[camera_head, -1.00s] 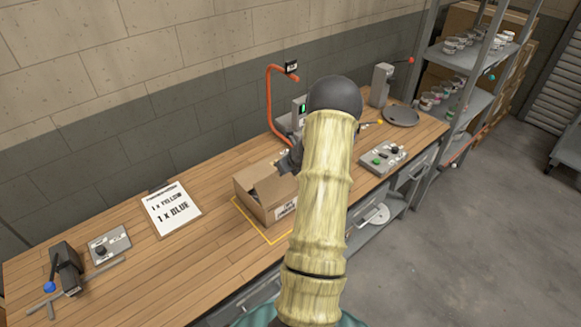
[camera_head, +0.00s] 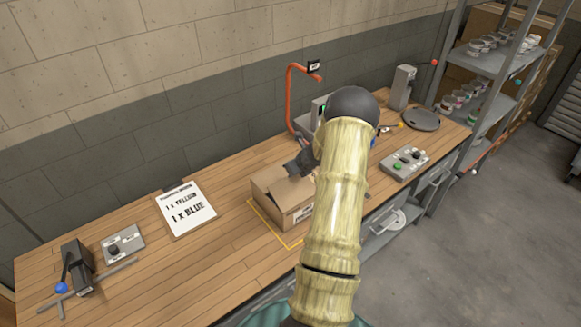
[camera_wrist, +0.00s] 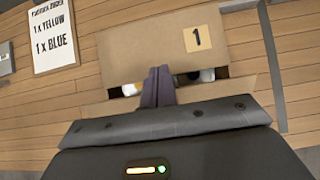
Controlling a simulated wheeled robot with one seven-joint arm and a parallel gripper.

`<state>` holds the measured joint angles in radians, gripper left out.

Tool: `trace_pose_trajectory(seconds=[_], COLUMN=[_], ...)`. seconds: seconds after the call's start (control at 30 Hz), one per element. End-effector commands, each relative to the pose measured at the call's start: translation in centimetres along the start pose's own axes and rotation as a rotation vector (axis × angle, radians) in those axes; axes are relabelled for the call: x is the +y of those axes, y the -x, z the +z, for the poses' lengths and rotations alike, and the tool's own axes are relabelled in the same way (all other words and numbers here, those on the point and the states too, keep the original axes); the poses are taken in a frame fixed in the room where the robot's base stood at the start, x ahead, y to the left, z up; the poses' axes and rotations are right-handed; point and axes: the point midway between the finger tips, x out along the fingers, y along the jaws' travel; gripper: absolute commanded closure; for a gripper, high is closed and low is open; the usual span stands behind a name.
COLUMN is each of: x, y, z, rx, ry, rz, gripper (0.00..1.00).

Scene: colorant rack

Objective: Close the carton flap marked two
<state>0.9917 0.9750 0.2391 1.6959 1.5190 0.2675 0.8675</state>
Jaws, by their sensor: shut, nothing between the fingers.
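The open-topped cardboard carton (camera_head: 292,203) stands on the bench inside a yellow outline. In the wrist view a tan flap marked 1 (camera_wrist: 150,50) lies across the far part of its top. A narrow gap below that flap shows pale and dark contents. My gripper (camera_wrist: 158,72) is shut and empty, with its fingertips over this gap, at the lower edge of flap 1; contact cannot be told. In the head view my gripper (camera_head: 294,170) is at the carton's back top edge. No mark two is readable; my gripper body hides the near part of the carton.
An order sheet (camera_head: 187,210) reading 1 x yellow, 1 x blue lies left of the carton. An orange curved stand (camera_head: 291,95) rises behind it. A button box (camera_head: 405,163) sits to the right. The bench between sheet and carton is clear.

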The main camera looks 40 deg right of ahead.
Motion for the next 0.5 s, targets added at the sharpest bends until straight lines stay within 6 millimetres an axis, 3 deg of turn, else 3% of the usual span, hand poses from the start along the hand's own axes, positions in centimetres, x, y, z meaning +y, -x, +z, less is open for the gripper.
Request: trace_pose_trajectory(seconds=[0.5], x=[-0.1], y=[-0.27], z=[-0.75], rx=[0.064], ry=[0.0], rz=[-0.001], gripper=[1.0])
